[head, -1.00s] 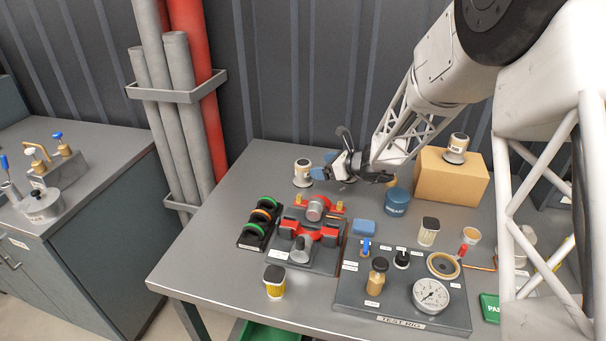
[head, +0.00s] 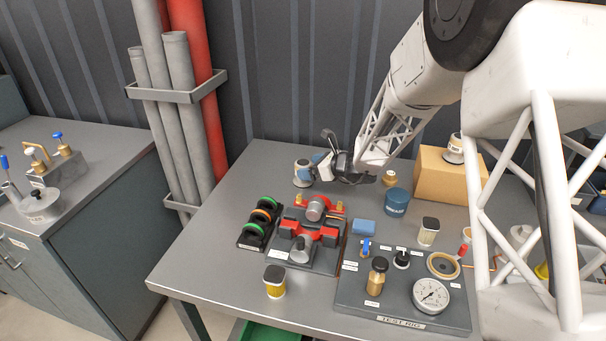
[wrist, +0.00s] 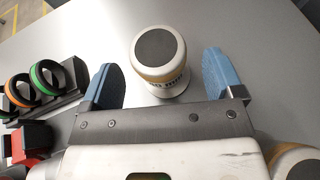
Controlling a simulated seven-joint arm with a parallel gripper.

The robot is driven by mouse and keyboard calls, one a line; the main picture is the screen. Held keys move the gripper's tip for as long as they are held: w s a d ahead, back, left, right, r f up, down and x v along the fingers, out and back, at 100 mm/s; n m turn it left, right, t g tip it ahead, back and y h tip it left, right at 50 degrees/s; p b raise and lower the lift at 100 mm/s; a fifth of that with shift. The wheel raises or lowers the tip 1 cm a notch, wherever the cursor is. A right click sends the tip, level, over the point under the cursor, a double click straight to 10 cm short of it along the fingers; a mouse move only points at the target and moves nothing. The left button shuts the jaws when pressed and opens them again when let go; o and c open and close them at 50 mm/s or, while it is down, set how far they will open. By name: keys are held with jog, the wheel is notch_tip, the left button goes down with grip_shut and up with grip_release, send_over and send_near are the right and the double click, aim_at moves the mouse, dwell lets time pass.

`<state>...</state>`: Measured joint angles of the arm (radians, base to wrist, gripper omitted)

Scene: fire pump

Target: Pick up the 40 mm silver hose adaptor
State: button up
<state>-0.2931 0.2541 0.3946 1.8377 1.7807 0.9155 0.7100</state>
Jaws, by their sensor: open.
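A pale silver-white adaptor with a tan band and dark round top (wrist: 160,55) stands upright on the bench in the wrist view. It also shows at the back left of the bench in the head view (head: 301,174). Its dark lettering is too small to read surely. My gripper (wrist: 160,75) is open, its blue fingertips left and right of the adaptor, with a gap on both sides. In the head view my gripper (head: 318,168) is right beside the adaptor, partly covering it. A similar adaptor (head: 454,150) stands on a cardboard box (head: 445,181).
A rack of ringed seals (head: 258,226) and a red-and-grey clamp fixture (head: 308,240) stand in front. A blue tin (head: 397,202) and a small brass fitting (head: 389,179) are to the right. The bench (head: 225,205) left of the adaptor is bare.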

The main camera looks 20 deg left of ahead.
jog(key=shift+x, duration=1.45)
jog(key=shift+c, duration=0.3)
jog(key=c, duration=1.1)
jog(key=shift+r, duration=0.1)
jog(key=shift+r, duration=5)
